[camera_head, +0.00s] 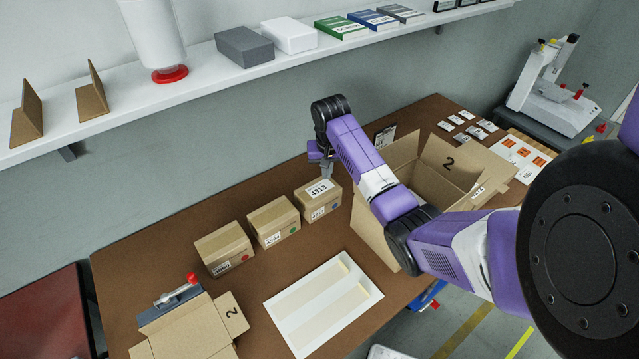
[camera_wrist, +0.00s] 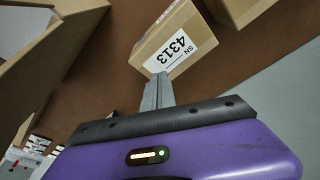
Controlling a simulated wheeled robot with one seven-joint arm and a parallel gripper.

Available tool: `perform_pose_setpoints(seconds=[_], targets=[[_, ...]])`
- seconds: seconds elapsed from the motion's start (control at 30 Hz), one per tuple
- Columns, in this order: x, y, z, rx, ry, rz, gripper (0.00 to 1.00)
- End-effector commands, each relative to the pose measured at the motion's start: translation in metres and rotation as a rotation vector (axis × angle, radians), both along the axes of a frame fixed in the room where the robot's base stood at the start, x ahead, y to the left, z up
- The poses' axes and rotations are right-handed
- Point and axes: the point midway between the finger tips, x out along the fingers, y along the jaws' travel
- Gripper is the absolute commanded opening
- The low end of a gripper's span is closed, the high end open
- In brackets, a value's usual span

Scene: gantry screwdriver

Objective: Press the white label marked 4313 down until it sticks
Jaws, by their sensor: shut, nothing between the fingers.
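The white label marked 4313 (camera_head: 319,189) lies on the top of a small brown box (camera_head: 318,208), the rightmost of three in a row. In the wrist view the label (camera_wrist: 176,48) shows its full number and "SN". My gripper (camera_head: 327,171) is shut and empty.
Two more small boxes (camera_head: 273,221) stand to the left. A large open carton (camera_head: 406,165) marked 2 is close on the right. A white tray (camera_head: 325,303) lies in front, and a tape dispenser (camera_head: 178,290) sits at the front left. A shelf (camera_head: 200,78) runs along the back wall.

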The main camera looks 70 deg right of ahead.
Motion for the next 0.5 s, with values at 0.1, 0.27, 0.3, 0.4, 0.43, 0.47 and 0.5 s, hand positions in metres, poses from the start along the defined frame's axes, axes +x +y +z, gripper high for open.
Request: perform_pose_setpoints(seconds=[0.1, 0.27, 0.3, 0.4, 0.43, 0.47, 0.5], targets=[[0.001, 0.001, 0.015, 0.001, 0.0, 0.001, 0.0], [0.0, 0.001, 0.029, 0.0, 0.0, 0.002, 0.0], [0.0, 0.0, 0.032, 0.0, 0.0, 0.002, 0.0], [0.0, 0.0, 0.041, 0.0, 0.0, 0.001, 0.0], [0.0, 0.0, 0.043, 0.0, 0.0, 0.001, 0.0], [0.0, 0.001, 0.044, 0.001, 0.001, 0.001, 0.0], [0.0, 0.001, 0.045, 0.001, 0.001, 0.001, 0.0]])
